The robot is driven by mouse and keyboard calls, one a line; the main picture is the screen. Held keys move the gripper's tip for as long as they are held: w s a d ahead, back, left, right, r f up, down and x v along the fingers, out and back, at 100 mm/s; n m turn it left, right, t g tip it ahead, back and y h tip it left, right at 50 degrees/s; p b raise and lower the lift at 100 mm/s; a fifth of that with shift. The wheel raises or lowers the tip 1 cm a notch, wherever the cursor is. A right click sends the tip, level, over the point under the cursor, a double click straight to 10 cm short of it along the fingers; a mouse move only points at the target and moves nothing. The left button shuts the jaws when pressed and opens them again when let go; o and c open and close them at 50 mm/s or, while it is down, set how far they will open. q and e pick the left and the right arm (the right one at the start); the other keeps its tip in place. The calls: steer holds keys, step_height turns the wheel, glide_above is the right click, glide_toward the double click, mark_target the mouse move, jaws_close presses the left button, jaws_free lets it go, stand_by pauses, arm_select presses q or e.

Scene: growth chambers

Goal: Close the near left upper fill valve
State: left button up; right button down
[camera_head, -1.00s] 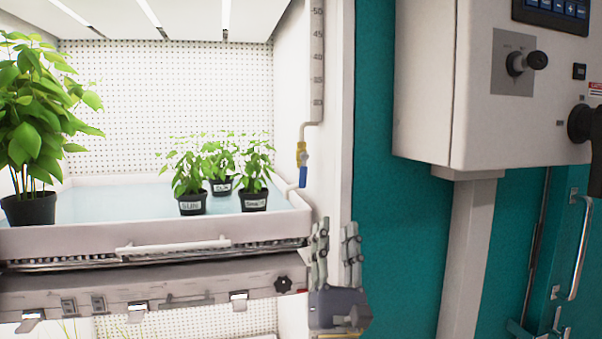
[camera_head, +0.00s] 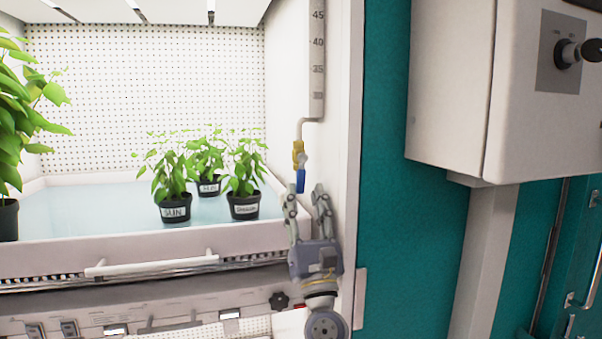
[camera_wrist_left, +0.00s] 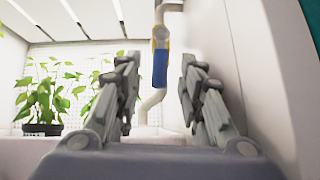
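The fill valve (camera_head: 299,155) has a yellow brass body and a blue lever handle (camera_head: 301,180) that hangs straight down, in line with the grey pipe. It is on the chamber's right inner wall, above the tray's right corner. My left gripper (camera_head: 306,192) is open, just below the blue handle and pointing up at it. In the left wrist view, the valve body (camera_wrist_left: 160,37) and blue handle (camera_wrist_left: 160,68) show between and beyond the two spread fingers (camera_wrist_left: 157,85). Nothing is between the fingertips that I can see touching. My right gripper is not in view.
A white tray (camera_head: 150,250) with water holds several potted plants, including three small labelled pots (camera_head: 243,207). A graduated sight tube (camera_head: 317,60) rises above the valve. The chamber's door edge (camera_head: 352,130) stands close right of my gripper. A grey control box (camera_head: 455,90) is farther right.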

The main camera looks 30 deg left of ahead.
mark_target(301, 183)
arm_select(q)
steer(key=p+x, duration=0.1)
steer(key=x, duration=0.4)
steer(key=shift+w+a, duration=0.1)
jaws_close()
